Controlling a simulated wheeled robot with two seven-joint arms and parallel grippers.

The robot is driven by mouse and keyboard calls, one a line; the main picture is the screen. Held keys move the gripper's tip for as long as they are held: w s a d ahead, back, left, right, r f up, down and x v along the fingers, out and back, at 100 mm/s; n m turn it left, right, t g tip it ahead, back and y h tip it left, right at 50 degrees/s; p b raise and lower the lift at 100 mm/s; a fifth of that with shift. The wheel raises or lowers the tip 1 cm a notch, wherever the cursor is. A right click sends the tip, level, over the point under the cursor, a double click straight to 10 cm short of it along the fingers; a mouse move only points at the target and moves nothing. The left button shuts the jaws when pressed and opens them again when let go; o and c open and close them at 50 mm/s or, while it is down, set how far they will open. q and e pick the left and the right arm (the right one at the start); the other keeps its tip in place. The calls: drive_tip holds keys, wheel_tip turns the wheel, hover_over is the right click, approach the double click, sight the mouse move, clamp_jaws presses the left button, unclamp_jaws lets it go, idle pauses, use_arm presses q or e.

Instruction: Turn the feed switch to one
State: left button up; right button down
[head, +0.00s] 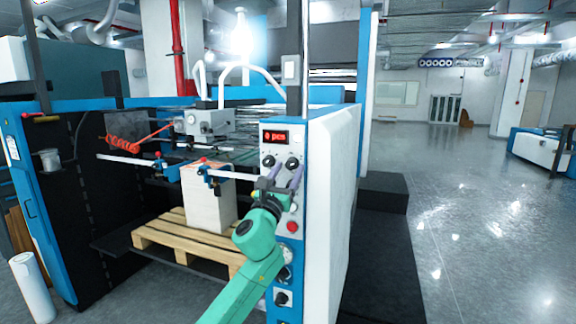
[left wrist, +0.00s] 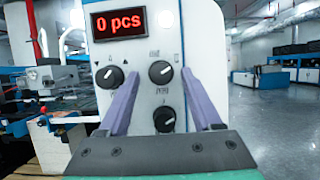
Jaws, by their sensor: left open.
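The control panel (head: 286,142) is on the front of the laminating machine, with a red display (left wrist: 118,23) reading "0 pcs". Below it are three black knobs: an upper left knob (left wrist: 110,77), an upper right knob (left wrist: 160,72) and a lower knob (left wrist: 164,119). Their small labels cannot be read clearly, so I cannot tell which is the feed switch. My left gripper (head: 284,178) is open in front of the panel, its purple fingers on either side of the upper right and lower knobs in the left wrist view (left wrist: 160,80). Contact is not visible. My right gripper is not in view.
A red button (head: 292,227) and more dials sit lower on the panel. A paper stack (head: 207,212) stands on a wooden pallet (head: 190,236) inside the machine to the left. A dark step (head: 383,192) is behind the white side wall. Floor on the right is clear.

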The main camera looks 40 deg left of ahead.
use_arm(q)
drive_tip(key=shift+w, duration=0.1)
clamp_jaws()
drive_tip(key=shift+n, duration=0.4)
drive_tip(key=n+y, duration=0.2)
drive_tip(key=shift+d+n+g, duration=0.15)
drive_tip(key=shift+n+g, duration=0.15)
drive_tip(key=shift+g, duration=0.1)
drive_tip(key=n+g+y, duration=0.1)
drive_tip(key=n, duration=0.2)
drive_tip(key=shift+d+r+n, duration=0.1)
drive_tip(key=shift+r+n, duration=0.05)
drive_tip(key=shift+n, duration=0.25)
drive_tip(key=n+g+y, duration=0.1)
drive_tip(key=n, duration=0.2)
drive_tip(key=n+g+y+p, duration=0.1)
drive_tip(key=n, duration=0.2)
drive_tip(key=shift+d+r, duration=0.15)
drive_tip(key=shift+n+g+y+p, duration=0.3)
drive_tip(key=shift+n+g+p, duration=0.5)
drive_tip(key=shift+n, duration=0.7)
